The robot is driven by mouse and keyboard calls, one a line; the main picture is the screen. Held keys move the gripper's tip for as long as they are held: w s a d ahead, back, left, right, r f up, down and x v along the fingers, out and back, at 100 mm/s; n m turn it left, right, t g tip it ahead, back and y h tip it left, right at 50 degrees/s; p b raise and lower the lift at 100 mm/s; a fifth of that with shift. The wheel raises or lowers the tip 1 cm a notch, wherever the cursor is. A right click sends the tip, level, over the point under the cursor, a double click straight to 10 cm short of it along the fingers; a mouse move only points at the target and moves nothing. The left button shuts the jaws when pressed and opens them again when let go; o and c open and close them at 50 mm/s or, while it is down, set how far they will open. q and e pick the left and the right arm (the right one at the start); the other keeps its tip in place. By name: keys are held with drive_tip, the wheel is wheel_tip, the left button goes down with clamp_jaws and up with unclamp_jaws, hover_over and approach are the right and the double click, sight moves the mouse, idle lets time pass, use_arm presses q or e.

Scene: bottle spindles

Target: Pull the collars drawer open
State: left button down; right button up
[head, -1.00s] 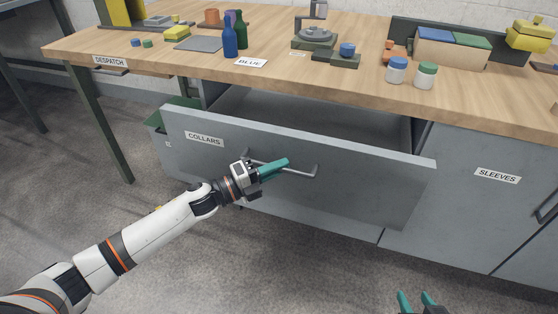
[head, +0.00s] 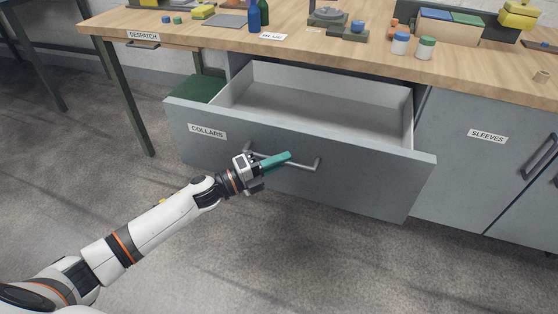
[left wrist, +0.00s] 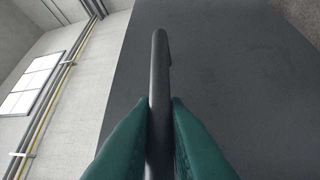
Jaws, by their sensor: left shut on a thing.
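The collars drawer (head: 300,178) is a grey drawer under the wooden bench, with a white label reading COLLARS (head: 207,131). It stands well open and its pale inside (head: 320,106) shows, with no contents visible. Its bar handle (head: 306,166) runs across the front. My left gripper (head: 286,158) has its green fingers at the handle. In the left wrist view the fingers (left wrist: 160,130) are shut on the handle bar (left wrist: 159,75), one on each side. My right gripper is out of view.
The wooden bench top (head: 330,52) holds a blue bottle (head: 254,15), jars (head: 400,43) and a partitioned box (head: 452,29). The sleeves cupboard (head: 480,165) is closed at the right. A green bin (head: 203,88) stands left of the drawer. The floor in front is clear.

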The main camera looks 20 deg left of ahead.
use_arm(q)
drive_tip(key=c, duration=1.5)
unclamp_jaws()
drive_tip(key=shift+o, duration=0.2)
